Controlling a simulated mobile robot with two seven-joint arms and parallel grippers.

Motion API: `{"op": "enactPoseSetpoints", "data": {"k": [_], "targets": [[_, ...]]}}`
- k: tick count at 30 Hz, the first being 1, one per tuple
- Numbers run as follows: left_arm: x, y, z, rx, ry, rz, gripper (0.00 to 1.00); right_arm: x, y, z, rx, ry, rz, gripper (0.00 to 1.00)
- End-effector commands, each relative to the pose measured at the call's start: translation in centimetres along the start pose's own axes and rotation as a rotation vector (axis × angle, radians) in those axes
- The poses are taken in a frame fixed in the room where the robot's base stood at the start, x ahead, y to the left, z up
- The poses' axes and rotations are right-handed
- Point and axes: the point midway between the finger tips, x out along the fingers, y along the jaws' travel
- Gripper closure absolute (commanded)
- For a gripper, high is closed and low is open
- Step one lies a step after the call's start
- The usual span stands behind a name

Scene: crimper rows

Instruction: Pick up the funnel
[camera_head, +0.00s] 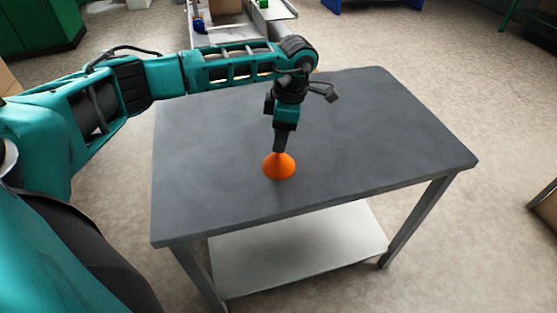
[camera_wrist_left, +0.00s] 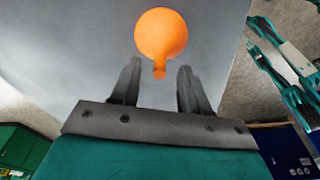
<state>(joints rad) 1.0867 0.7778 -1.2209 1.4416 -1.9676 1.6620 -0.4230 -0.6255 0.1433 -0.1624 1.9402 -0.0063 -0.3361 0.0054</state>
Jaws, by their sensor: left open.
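An orange funnel (camera_head: 279,167) stands wide end down on the dark grey table (camera_head: 390,130), near its middle. In the left wrist view the funnel (camera_wrist_left: 161,35) lies just beyond the fingertips, its narrow spout pointing toward the gap between them. My left gripper (camera_head: 279,146) points down right above the funnel. My right gripper is not in view.
The rest of the tabletop is clear. A pale lower shelf (camera_head: 300,248) sits under it. A green cabinet (camera_head: 40,25) is at the far left and a brown box (camera_head: 545,203) at the right edge.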

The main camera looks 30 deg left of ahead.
Motion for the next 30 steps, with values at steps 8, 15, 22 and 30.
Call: {"op": "enactPoseSetpoints", "data": {"k": [8, 15, 22, 30], "targets": [[2.9, 0.0, 0.0, 0.001, -0.001, 0.000, 0.54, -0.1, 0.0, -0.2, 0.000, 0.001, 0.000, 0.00], [3.0, 0.0, 0.0, 0.000, -0.002, 0.000, 0.58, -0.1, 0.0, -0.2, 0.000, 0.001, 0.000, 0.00], [2.9, 0.0, 0.0, 0.000, -0.002, 0.000, 0.80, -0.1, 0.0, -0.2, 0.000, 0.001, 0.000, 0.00], [3.0, 0.0, 0.0, 0.000, -0.002, 0.000, 1.00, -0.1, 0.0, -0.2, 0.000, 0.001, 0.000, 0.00]]}}
